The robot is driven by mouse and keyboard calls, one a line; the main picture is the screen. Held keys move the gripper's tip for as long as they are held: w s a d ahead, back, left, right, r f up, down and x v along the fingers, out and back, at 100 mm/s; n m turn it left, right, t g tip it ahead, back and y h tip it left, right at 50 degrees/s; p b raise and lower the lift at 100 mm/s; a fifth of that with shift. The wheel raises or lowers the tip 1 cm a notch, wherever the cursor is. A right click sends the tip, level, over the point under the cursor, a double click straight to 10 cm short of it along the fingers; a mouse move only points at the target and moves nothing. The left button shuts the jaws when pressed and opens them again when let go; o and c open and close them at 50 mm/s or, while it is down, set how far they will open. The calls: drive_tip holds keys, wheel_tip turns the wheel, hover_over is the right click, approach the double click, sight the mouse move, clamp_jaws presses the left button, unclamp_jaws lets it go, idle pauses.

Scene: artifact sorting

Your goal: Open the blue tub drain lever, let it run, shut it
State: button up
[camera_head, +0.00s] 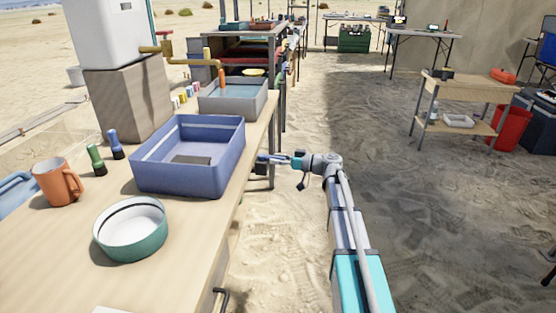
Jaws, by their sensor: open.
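The blue tub (182,180) stands on the wooden table near its right edge. A dark rectangular patch lies on its floor, and I see no clear water in it. No drain lever can be made out on the tub's visible sides. My gripper (264,162) is just past the table's right edge, to the right of the tub, pointing left towards it. It is small in view, open, and I see nothing held. Whether it touches anything there cannot be told.
A grey basin with water (232,104) stands behind the tub, below a brass tap (190,62). An orange mug (58,183), a green-and-white bowl (132,245) and two small bottles stand left and in front. Open sandy ground lies right of the table.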

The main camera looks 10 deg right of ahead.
clamp_jaws()
drive_tip(key=shift+d, duration=0.2)
